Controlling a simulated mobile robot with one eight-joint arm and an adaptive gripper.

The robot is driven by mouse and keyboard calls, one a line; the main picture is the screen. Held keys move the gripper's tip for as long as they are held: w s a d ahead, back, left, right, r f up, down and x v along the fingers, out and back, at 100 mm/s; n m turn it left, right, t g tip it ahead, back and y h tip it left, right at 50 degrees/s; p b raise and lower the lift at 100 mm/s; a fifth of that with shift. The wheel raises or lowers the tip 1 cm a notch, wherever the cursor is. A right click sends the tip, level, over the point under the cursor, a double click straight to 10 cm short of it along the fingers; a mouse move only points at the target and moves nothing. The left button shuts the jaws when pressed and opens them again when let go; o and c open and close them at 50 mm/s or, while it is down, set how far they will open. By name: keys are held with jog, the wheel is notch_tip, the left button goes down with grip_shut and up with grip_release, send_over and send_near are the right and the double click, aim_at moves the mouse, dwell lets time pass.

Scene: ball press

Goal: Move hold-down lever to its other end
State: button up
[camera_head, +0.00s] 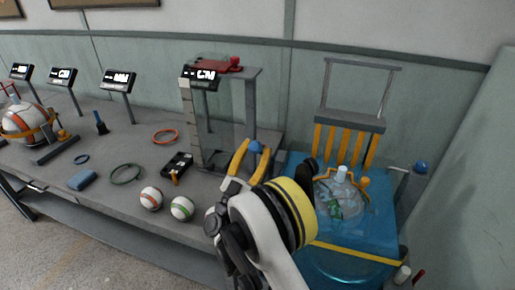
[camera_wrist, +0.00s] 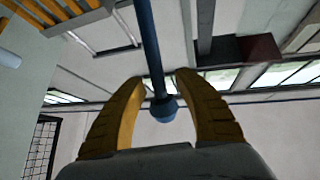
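A blue rod (camera_wrist: 150,45) with a round blue knob (camera_wrist: 163,110) runs down between my fingers in the wrist view. It looks like the lever, though its pivot is out of view. My gripper (camera_wrist: 158,82) has its two yellow fingers spread on either side of the knob, with a narrow gap visible on the left. In the head view, my gripper (camera_head: 254,148) stands in front of the acrylic column, with the blue knob (camera_head: 256,146) showing between the fingertips. Whether a finger touches it cannot be told.
At right stands a blue bench (camera_head: 385,235) with a clear dome and yellow bars (camera_head: 340,145); another blue knob (camera_head: 421,167) is at its right edge. The grey table (camera_head: 110,190) holds two balls (camera_head: 151,199), rings, a black tray (camera_head: 178,166) and a large strapped ball (camera_head: 25,122).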

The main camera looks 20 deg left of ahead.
jog(key=shift+s+a+f, duration=0.1)
jog(key=shift+s+f, duration=0.05)
jog(key=shift+s, duration=0.05)
jog(key=s+a, duration=0.3)
jog(key=s, duration=0.9)
jog(key=shift+a+f, duration=0.2)
jog(key=shift+a, duration=0.05)
